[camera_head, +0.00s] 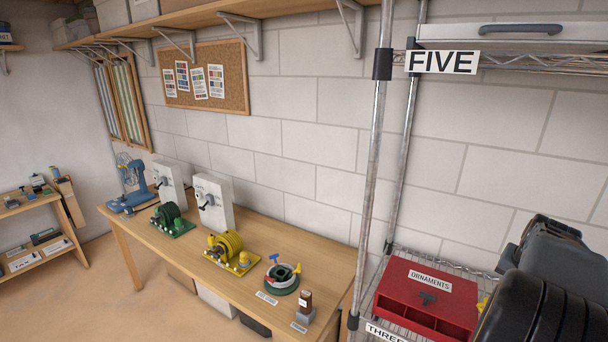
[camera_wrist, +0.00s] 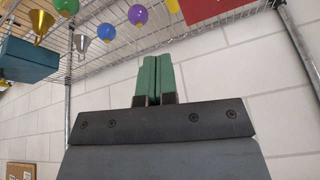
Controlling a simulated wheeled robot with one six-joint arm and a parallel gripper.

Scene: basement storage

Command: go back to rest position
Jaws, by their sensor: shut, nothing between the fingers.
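My gripper (camera_wrist: 154,80) shows in the wrist view. Its two green fingers are pressed together with nothing between them, in front of the white block wall. Only dark parts of my arm show at the right edge of the head view; the fingers are not visible there.
A red box labelled ORNAMENTS (camera_head: 427,297) sits on a wire shelf near my arm, beside a metal post (camera_head: 371,150). The wrist view shows a wire shelf (camera_wrist: 185,40), coloured balls and a teal box (camera_wrist: 28,60).

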